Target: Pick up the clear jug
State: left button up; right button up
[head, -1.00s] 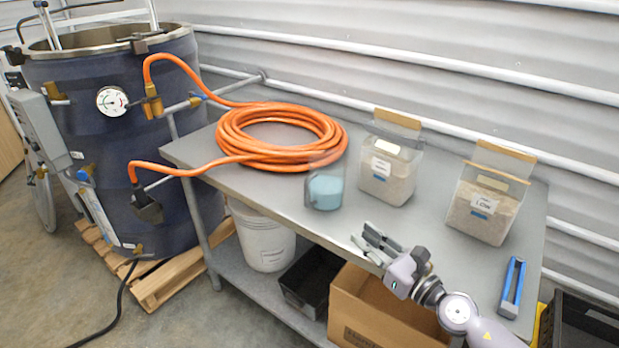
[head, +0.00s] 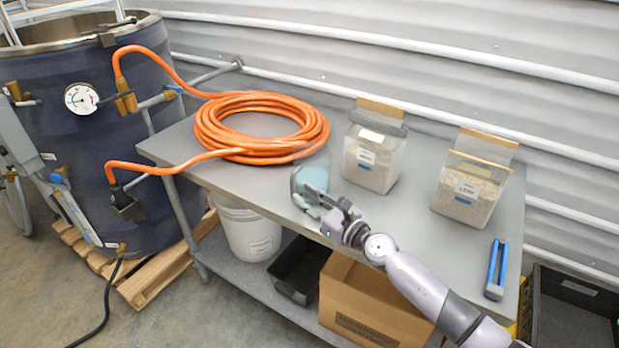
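The clear jug (head: 314,174) stands on the grey metal table (head: 240,185), just in front of the orange hose coil. It is see-through, with pale blue in its lower part. My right gripper (head: 318,203) is at the near side of the jug, with its fingers overlapping the lower part of it. The fingers and the jug's base blend together, so I cannot tell whether the fingers are closed on it or touch it. My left gripper is not in view.
The orange hose coil (head: 262,95) lies close behind the jug. Two clear bins (head: 372,160) (head: 468,190) of grainy material stand to the right. A blue-and-grey tool (head: 496,268) lies at the right end. A cardboard box (head: 370,305) is below the table.

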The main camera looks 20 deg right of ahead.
aim_at(294, 187)
jog(key=x, duration=0.6)
jog(key=shift+r, duration=0.2)
jog(key=shift+d, duration=0.1)
jog(key=shift+s, duration=0.1)
jog(key=shift+c, duration=0.3)
grip_shut()
jog(key=shift+r, duration=0.1)
